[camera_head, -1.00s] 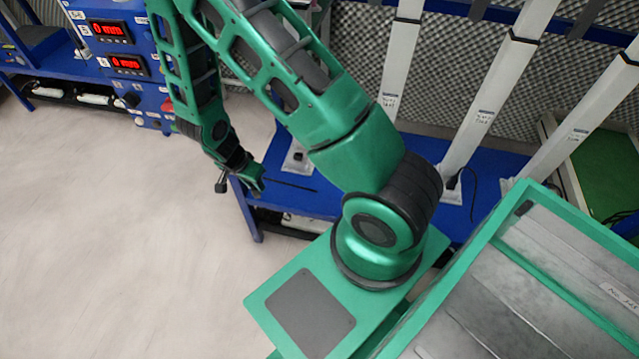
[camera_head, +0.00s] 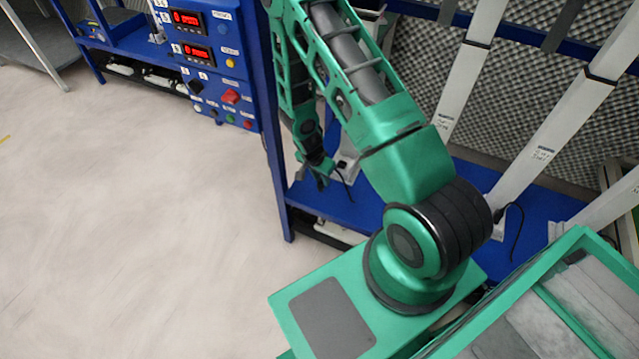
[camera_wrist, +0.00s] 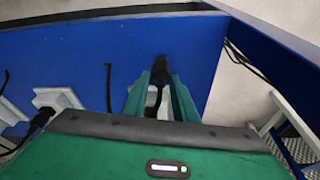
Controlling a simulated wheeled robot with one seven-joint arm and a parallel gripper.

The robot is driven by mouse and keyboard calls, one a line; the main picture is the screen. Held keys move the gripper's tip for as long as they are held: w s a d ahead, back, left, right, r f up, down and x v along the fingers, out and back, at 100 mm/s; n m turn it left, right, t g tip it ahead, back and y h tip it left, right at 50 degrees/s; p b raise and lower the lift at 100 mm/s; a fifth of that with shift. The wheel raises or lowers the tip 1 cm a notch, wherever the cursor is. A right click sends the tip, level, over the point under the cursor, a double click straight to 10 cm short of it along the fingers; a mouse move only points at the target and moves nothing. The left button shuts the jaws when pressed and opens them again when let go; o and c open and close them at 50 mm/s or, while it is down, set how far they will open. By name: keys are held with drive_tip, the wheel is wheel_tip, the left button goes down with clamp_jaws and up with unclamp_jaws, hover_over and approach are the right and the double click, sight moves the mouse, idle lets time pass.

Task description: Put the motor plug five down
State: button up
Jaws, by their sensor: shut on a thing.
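The motor plug (camera_wrist: 160,68) is black, with a black cable trailing back between my fingers in the wrist view. My gripper (camera_wrist: 161,80) has two green fingers and is shut on this plug. The plug's tip is over the blue shelf (camera_wrist: 205,45); I cannot tell whether it touches the surface. In the head view my gripper (camera_head: 323,180) hangs at the left end of the blue shelf (camera_head: 365,212), small and partly hidden by its own wrist. The plug is not clear there.
White slanted posts (camera_head: 470,70) stand on the shelf, with black cables near their feet. A white foot (camera_wrist: 57,98) shows left in the wrist view. A blue control panel (camera_head: 205,65) with red displays stands behind. Open floor (camera_head: 130,220) lies left.

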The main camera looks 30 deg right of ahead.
sight(320, 180)
wheel_tip(320, 180, down, 3)
idle(0.3)
drive_tip(key=o, duration=1)
drive_tip(key=shift+o, duration=0.2)
drive_tip(key=shift+r, duration=0.1)
